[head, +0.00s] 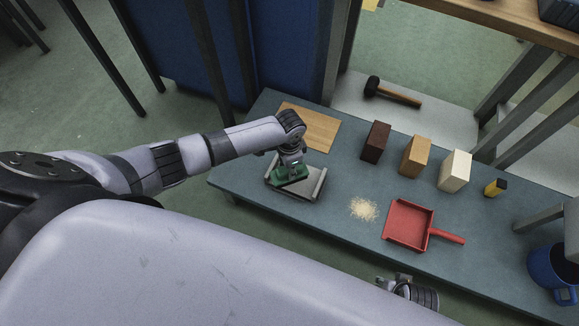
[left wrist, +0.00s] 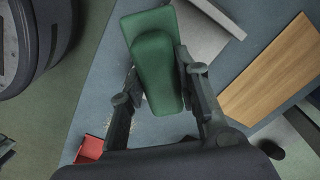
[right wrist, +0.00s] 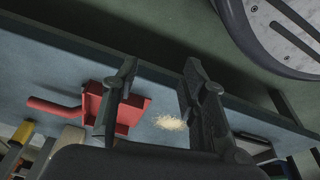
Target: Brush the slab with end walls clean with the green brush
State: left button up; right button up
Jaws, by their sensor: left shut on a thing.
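The slab with end walls (head: 305,190) lies on the blue-grey table, a grey plate with a raised wall at each end. My left gripper (head: 291,164) is over it, shut on the green brush (head: 287,178). The brush sits between the two end walls; whether its underside touches the slab is hidden. In the left wrist view the green brush (left wrist: 155,60) is between the fingers, with part of the slab (left wrist: 205,30) behind it. My right gripper (right wrist: 155,85) is open and empty; in the head view it shows below the table's front edge (head: 393,282).
A pile of pale crumbs (head: 364,209) lies right of the slab, beside a red dustpan (head: 408,224). A wooden board (head: 311,129) lies behind the slab. Dark, tan and cream blocks (head: 455,171) and a small yellow-black item (head: 495,187) stand along the back. A mallet (head: 393,93) lies beyond.

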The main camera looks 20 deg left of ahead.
jog(key=s+f+p, duration=0.1)
jog(key=s+f, duration=0.2)
jog(key=f, duration=0.2)
jog(key=shift+d+f+p, duration=0.3)
jog(key=shift+p, duration=0.05)
jog(key=shift+s, duration=0.1)
